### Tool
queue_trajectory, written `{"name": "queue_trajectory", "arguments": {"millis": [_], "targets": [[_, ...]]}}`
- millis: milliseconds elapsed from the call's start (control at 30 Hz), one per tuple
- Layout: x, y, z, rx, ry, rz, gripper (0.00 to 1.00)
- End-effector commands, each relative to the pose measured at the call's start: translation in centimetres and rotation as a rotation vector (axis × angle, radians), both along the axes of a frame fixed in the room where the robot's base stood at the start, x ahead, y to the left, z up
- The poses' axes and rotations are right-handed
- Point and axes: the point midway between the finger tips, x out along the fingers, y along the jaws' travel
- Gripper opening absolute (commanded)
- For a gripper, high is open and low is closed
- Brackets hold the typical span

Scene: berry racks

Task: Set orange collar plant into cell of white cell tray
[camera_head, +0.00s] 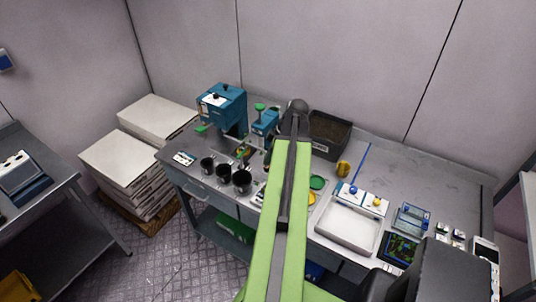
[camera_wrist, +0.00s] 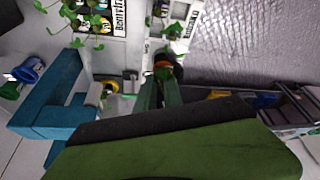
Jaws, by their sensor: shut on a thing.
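My gripper (camera_wrist: 160,84) is shut on the orange collar plant (camera_wrist: 163,65), whose orange band shows at the fingertips in the wrist view. A dark round shape lies just beyond it, and I cannot tell whether they touch. A white cell tray (camera_wrist: 117,33) with leafy plants is at the top left of the wrist view, apart from the held plant. Its cells are partly covered by leaves. Another white labelled piece (camera_wrist: 194,22) is at the top. In the head view my arm hides part of the bench, and the fingertips are not clear.
Black cups (camera_head: 224,173) line the front of the grey bench. A teal machine (camera_head: 222,106) and a dark soil bin (camera_head: 329,134) stand at the back.

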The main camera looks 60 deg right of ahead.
Motion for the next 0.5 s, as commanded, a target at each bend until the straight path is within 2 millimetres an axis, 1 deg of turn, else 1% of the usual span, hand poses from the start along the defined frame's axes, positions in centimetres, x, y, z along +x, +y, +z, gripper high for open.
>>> {"name": "queue_trajectory", "arguments": {"millis": [267,500], "targets": [[0.0,0.0,-0.9,0.0,0.0,0.0,0.0],[0.0,0.0,-2.9,0.0,0.0,0.001,0.0]]}}
